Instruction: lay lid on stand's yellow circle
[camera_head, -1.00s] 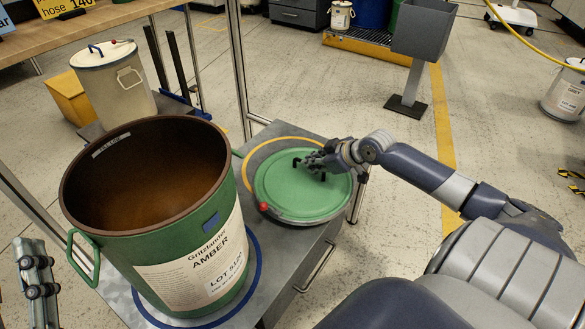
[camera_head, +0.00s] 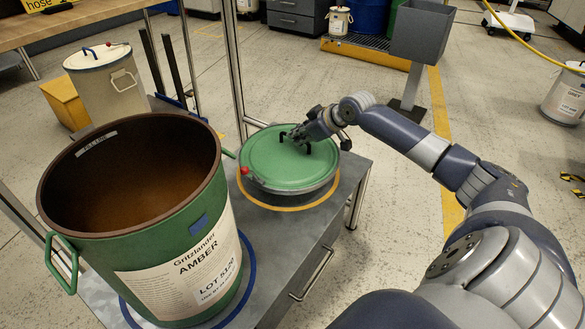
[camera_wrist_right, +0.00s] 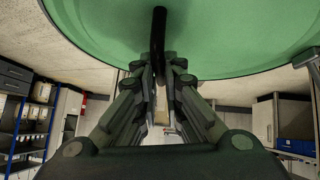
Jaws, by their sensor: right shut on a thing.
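The green lid (camera_head: 270,162) is in the head view, right of the open drum. Its near edge shows above the yellow circle (camera_head: 285,207) on the grey stand (camera_head: 300,237); I cannot tell whether it touches the stand. My right gripper (camera_head: 298,137) is shut on the lid's black handle. In the right wrist view the gripper (camera_wrist_right: 160,75) closes on the black handle (camera_wrist_right: 159,30) under the green lid surface (camera_wrist_right: 235,35). My left gripper does not show in the head view now.
The open green drum (camera_head: 185,262) labelled Amber stands on the stand's blue circle (camera_head: 246,275), close left of the lid. A metal post (camera_head: 236,70) rises behind the stand. A white lidded drum (camera_head: 108,85) stands at back left.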

